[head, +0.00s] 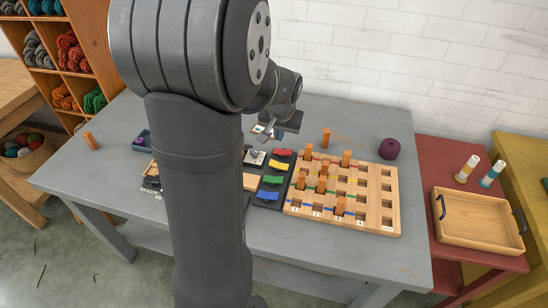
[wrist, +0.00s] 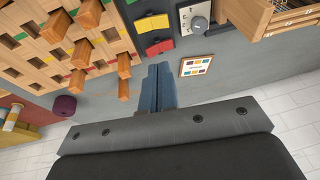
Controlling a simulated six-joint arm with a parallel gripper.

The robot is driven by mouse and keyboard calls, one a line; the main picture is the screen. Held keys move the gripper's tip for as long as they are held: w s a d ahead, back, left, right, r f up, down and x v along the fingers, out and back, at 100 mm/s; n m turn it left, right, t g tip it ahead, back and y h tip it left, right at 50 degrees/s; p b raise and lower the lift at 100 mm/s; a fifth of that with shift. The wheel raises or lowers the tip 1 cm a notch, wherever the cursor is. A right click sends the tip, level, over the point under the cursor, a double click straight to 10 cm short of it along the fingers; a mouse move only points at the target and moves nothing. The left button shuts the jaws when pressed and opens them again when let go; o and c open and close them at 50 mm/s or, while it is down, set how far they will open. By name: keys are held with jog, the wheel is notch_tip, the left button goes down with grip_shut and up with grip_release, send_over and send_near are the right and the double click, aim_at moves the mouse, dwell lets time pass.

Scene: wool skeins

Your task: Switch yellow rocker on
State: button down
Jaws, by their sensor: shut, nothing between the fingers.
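The yellow rocker (head: 278,167) sits on a dark panel (head: 258,200) on the grey table, between a red rocker (head: 283,153) and a green rocker (head: 274,180). A blue rocker (head: 268,194) is nearest the front. In the wrist view the yellow rocker (wrist: 152,23) lies beyond the red rocker (wrist: 159,47). I cannot tell which way it is tilted. My gripper (wrist: 161,70) is shut and empty, with its fingertips short of the red rocker and apart from the yellow one. In the head view my arm hides part of the panel's left side.
A wooden peg board (head: 393,205) with upright orange pegs stands right of the panel. A grey dial (wrist: 199,23) is beside the rockers. A small colour card (wrist: 196,67) lies near my fingers. A purple wool ball (head: 389,149) and a loose peg (head: 326,138) stand behind the board.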

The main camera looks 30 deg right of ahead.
send_over(272, 162)
jog(key=s, duration=0.2)
jog(key=f, duration=1.1)
jog(key=shift+w+d+f, duration=0.1)
jog(key=shift+w+f, duration=0.1)
jog(key=shift+f, duration=0.2)
jog(key=shift+x, duration=0.75)
jog(key=shift+a, duration=0.25)
jog(key=shift+w+a+f, duration=0.3)
jog(key=shift+f, duration=0.3)
jog(key=shift+s+d+r, duration=0.1)
jog(key=shift+d, duration=0.05)
jog(key=shift+s+d+r, duration=0.2)
jog(key=shift+s+d, duration=0.25)
